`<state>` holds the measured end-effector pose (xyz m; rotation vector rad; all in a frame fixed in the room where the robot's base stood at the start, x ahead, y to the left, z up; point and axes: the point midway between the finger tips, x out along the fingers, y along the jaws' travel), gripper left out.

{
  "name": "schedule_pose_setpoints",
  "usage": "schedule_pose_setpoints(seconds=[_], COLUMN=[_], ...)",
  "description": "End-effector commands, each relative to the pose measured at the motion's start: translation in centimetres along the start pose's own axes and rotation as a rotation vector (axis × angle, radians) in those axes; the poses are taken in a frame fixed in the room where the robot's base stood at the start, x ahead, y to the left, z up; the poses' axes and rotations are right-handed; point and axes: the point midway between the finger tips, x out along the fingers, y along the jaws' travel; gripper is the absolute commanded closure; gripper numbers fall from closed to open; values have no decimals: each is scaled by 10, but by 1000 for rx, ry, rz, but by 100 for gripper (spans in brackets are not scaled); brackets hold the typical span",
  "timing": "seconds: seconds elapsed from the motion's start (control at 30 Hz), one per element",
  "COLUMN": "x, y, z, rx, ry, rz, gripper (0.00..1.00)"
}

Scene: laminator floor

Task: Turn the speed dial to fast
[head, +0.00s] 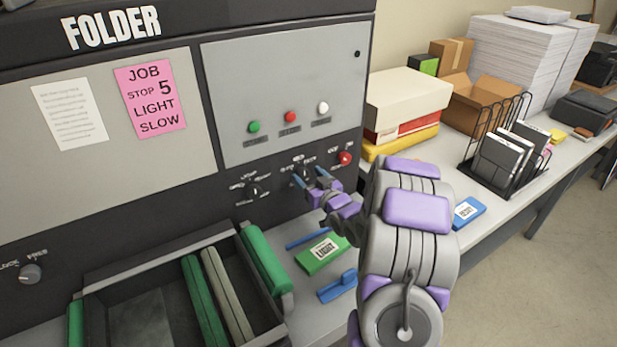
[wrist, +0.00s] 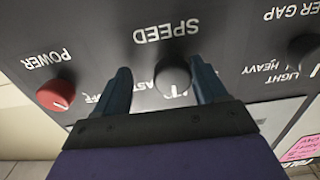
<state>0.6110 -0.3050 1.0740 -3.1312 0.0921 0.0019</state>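The letters "AST" show beside the dial, partly hidden by the left finger. The dial's pointer position is not clear. In the head view my gripper (head: 310,177) is at the panel, largely covering the dial.
The red power knob (wrist: 57,95) and the paper gap dial (wrist: 303,48) flank the speed dial. A pink note (head: 150,97) reads JOB STOP 5 LIGHT SLOW. A roller tray (head: 160,255) juts out below left. A green box (head: 322,252) lies below my arm.

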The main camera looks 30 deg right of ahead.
Motion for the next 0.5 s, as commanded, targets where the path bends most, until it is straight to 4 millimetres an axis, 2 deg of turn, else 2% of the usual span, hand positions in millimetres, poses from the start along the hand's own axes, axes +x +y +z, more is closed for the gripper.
schedule_pose_setpoints(seconds=[0.07,0.5], x=[0,1], y=[-4,1], z=[-1,1], rx=[-3,2], ry=[0,-1], rz=[-2,-3], gripper=[36,78])
